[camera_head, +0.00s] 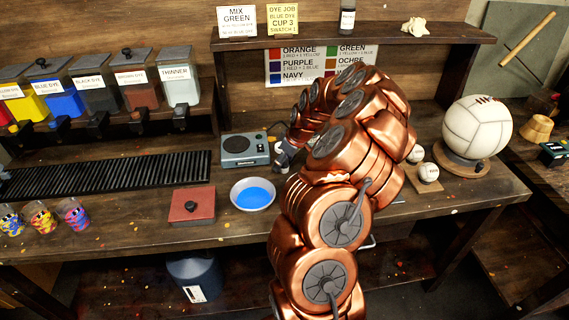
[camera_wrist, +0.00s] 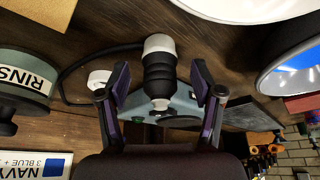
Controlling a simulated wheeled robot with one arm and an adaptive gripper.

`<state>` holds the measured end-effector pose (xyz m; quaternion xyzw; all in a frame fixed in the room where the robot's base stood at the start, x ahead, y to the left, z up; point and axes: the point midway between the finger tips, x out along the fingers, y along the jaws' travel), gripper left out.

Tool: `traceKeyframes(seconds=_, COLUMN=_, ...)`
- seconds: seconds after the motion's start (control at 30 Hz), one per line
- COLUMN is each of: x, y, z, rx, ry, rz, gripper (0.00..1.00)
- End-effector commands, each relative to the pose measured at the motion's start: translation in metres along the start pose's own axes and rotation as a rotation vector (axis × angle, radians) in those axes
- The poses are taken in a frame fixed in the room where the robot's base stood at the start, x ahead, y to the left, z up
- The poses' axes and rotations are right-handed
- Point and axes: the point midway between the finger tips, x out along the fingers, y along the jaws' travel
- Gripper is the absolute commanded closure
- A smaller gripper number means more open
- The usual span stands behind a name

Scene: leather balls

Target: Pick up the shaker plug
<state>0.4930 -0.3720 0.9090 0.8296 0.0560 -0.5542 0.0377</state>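In the wrist view, a black ribbed piece with a whitish cap and a pale tip (camera_wrist: 160,72), apparently the shaker plug, shows between my fingers. A black cord (camera_wrist: 72,64) curves beside it to the left. My gripper (camera_wrist: 161,90) is open, with a purple-padded finger on each side and a visible gap between each finger and the piece. Behind it is a grey-teal device (camera_wrist: 185,108). In the head view, a grey-teal device with a round dark top (camera_head: 240,148) stands on the bench just left of my gripper (camera_head: 282,155). My arm hides much of the area there.
A white dish of blue liquid (camera_head: 253,194) and a red box with a black knob (camera_head: 198,205) are near the bench front. Dye dispensers (camera_head: 90,88) stand at the left. A large white ball (camera_head: 477,128) sits on a stand at right. A rinse container (camera_wrist: 25,80) is close to my gripper.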

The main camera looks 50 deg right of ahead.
Motion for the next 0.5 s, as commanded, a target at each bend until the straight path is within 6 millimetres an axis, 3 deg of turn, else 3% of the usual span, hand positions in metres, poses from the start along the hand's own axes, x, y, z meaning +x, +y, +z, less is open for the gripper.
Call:
traceKeyframes(seconds=0.07, x=0.0, y=-0.0001, z=-0.0001, rx=0.0, ry=0.0, rz=0.0, gripper=0.41)
traceKeyframes(seconds=0.5, x=-0.0003, y=-0.0002, z=-0.0001, rx=0.0, ry=0.0, rz=0.0, gripper=0.87)
